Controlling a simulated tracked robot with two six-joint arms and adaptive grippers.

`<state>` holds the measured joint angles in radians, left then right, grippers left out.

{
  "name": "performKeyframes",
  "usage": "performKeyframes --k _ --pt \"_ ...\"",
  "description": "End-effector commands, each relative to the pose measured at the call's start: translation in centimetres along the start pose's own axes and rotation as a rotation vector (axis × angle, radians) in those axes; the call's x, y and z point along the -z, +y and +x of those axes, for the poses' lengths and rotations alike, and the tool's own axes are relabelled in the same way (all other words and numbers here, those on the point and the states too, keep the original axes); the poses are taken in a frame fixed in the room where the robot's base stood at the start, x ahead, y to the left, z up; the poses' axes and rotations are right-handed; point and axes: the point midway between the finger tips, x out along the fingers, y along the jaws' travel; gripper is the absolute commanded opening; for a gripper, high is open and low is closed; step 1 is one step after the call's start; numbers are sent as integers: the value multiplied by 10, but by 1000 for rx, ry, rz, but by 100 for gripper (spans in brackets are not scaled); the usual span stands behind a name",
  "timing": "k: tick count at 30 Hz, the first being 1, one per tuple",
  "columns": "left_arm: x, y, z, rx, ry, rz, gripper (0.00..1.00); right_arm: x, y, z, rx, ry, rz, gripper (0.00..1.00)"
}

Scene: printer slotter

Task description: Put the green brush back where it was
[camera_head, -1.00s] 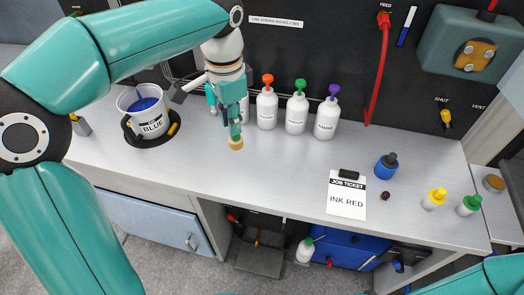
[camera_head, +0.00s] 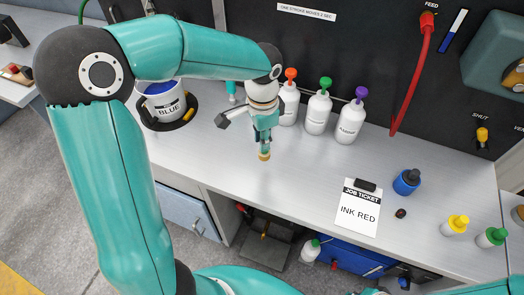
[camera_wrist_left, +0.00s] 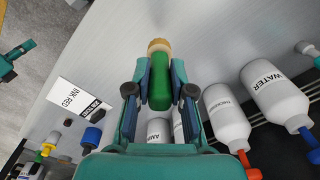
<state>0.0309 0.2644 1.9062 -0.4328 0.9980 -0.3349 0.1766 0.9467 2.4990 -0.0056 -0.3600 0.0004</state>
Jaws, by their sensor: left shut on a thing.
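My left gripper (camera_head: 265,137) hangs over the steel worktop, in front of the white bottles. It is shut on the green brush, which points down. In the left wrist view the brush's green body (camera_wrist_left: 159,88) lies between the two fingers, with its tan tip (camera_wrist_left: 159,46) beyond them. In the head view the tan tip (camera_head: 264,156) shows under the gripper, and most of the brush is hidden by the fingers. I cannot tell whether the tip touches the worktop. A teal part with dark pieces (camera_wrist_left: 17,50) at the left wrist view's edge may be my right gripper; its jaws are unclear.
The BLUE cup (camera_head: 169,102) stands left of the gripper. Bottles with orange, green (camera_head: 319,110) and purple caps stand close behind it. The front middle worktop is clear.

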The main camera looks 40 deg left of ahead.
Motion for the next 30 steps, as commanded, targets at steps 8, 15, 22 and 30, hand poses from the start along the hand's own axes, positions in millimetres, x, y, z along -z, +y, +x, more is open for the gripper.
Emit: performKeyframes --k 8,15,22,30 --pt "1 1 26 0 -1 3 0 0 -1 -2 0 0 0 0" --pt "1 2 58 -1 -3 5 0 0 -2 -4 0 0 0 0" --pt "2 2 66 -1 1 5 0 0 -2 -4 0 0 0 0" --pt "2 2 66 -1 0 6 47 0 -2 -4 0 0 0 0"
